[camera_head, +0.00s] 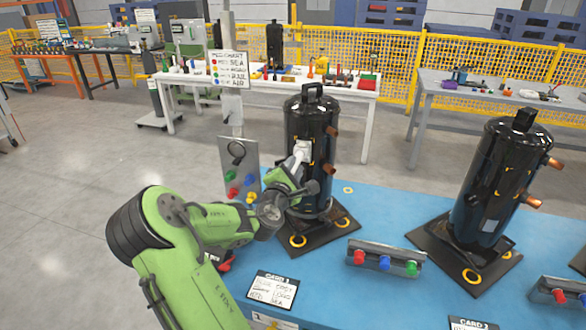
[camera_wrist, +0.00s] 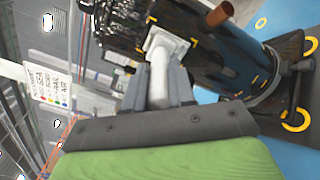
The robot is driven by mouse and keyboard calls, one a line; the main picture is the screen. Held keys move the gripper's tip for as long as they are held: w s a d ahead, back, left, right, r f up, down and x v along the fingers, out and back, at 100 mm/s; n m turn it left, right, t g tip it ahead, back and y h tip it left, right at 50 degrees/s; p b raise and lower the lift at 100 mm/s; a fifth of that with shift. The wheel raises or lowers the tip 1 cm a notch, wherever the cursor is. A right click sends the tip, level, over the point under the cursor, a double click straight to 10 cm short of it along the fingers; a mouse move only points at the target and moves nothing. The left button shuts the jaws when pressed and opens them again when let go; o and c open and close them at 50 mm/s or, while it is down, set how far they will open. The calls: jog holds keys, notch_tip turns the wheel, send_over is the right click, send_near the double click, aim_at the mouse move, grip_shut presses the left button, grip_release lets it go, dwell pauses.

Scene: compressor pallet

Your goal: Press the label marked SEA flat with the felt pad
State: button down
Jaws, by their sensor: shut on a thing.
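My gripper (camera_head: 290,176) is shut on the white handle of the felt pad (camera_head: 301,150), in front of the left black compressor (camera_head: 312,115). In the wrist view the jaws (camera_wrist: 167,85) grip the handle, and the pad's square white head (camera_wrist: 166,43) is at the black wall of the compressor (camera_wrist: 197,12). Whether it touches the wall I cannot tell. Yellow corner marks (camera_wrist: 151,20) frame the spot around the pad. No label marked SEA can be read on the compressor; anything under the pad is hidden.
A copper pipe stub (camera_wrist: 220,14) juts from the compressor near the pad. A chart (camera_head: 229,70) with coloured dots stands behind. A grey panel with coloured knobs (camera_head: 238,165) is left of the compressor. A knob block (camera_head: 386,260), a card (camera_head: 272,288) and a second compressor (camera_head: 492,180) share the blue table.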

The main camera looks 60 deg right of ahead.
jog(key=shift+w+d, duration=0.1)
jog(key=shift+d, duration=0.25)
dwell(0.3)
dwell(0.4)
jog(key=shift+s+a+b, duration=0.15)
jog(key=shift+a+b, duration=0.05)
jog(key=shift+a, duration=0.7)
jog(key=shift+s+a+b, duration=0.15)
jog(key=shift+a, duration=0.7)
jog(key=shift+d, duration=0.15)
jog(key=shift+w+d+f, duration=0.1)
jog(key=shift+d+f, duration=0.3)
jog(key=shift+d, duration=0.2)
jog(key=shift+w+d+f, duration=0.1)
jog(key=shift+d+f, duration=0.25)
jog(key=shift+d, duration=0.25)
jog(key=shift+d, duration=0.4)
jog(key=shift+a, duration=0.1)
